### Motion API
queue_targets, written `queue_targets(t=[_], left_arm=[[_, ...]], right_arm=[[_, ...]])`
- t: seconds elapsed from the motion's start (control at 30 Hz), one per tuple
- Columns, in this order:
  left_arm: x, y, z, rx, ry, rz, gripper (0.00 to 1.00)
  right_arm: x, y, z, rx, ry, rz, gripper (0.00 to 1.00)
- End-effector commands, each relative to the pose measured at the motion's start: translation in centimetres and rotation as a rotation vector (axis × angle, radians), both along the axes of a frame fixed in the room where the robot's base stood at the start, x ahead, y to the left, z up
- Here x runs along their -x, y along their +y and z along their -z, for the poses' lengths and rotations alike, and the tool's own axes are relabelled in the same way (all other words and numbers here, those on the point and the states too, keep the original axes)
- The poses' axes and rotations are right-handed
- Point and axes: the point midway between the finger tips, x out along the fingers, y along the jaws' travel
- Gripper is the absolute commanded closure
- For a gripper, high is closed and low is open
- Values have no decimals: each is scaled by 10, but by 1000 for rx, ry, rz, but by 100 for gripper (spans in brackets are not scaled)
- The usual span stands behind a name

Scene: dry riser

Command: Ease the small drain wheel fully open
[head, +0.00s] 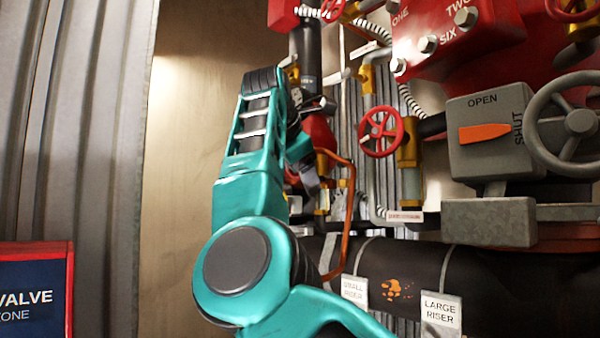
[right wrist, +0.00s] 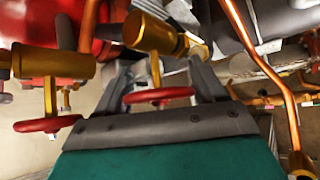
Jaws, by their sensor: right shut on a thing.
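In the right wrist view a small red wheel (right wrist: 158,95) sits edge-on under a brass valve (right wrist: 150,32), on a thin brass stem. My right gripper (right wrist: 161,80) has its two grey fingers on either side of this wheel and is shut on it. I take it for the small drain wheel; no label on it can be read. In the head view my teal right arm rises from the bottom, and its gripper (head: 312,178) is mostly hidden among the pipes. The held wheel cannot be made out there. How far it is turned cannot be told. My left gripper is not in view.
A second red wheel (right wrist: 48,124) hangs left of the gripper. A copper pipe (right wrist: 270,75) runs close on the right. In the head view another red wheel (head: 380,132) and a grey gearbox (head: 490,130) stand right of my arm, above a black pipe (head: 505,285).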

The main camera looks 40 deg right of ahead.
Motion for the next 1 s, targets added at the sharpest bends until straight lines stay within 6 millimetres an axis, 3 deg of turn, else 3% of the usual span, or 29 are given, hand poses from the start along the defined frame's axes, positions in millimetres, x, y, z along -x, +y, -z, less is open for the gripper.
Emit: queue_targets(t=[0.27, 0.3, 0.37, 0.67, 1.0], left_arm=[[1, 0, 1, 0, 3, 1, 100], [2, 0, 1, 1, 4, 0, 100], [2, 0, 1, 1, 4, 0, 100], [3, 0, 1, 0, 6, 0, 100], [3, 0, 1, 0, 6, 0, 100]], right_arm=[[0, 0, 0, 0, 4, -1, 61], [0, 0, 0, -1, 3, -1, 30], [0, 0, 0, -1, 3, -1, 25], [2, 3, -2, 0, 2, -1, 25], [30, 46, -39, 1, -1, -3, 25]])
